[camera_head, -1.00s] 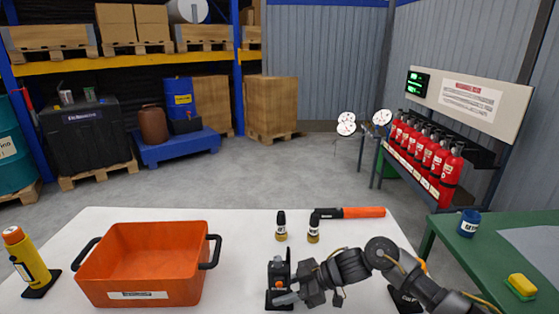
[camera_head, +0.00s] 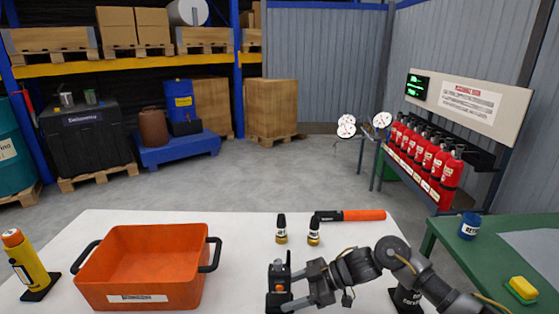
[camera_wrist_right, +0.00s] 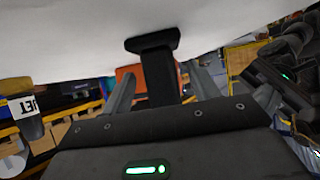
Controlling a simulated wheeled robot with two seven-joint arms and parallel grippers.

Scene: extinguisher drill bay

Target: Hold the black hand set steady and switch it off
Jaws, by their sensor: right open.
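The black hand set (camera_head: 278,272) stands upright near the front middle of the white table, with a short antenna and an orange spot on its face. My right gripper (camera_head: 291,290) is open close to its right side, the lower finger reaching toward its base. In the right wrist view the picture is upside down, and the dark hand set (camera_wrist_right: 158,78) on its wider base shows between the two spread fingers (camera_wrist_right: 162,90). I cannot tell how deep it lies between them. The state of its switch is too small to read. My left gripper is out of view.
An orange bin (camera_head: 150,265) with black handles stands left of the hand set. A yellow torch (camera_head: 33,265) is at the far left. A black labelled block (camera_head: 407,298) sits near my right arm.

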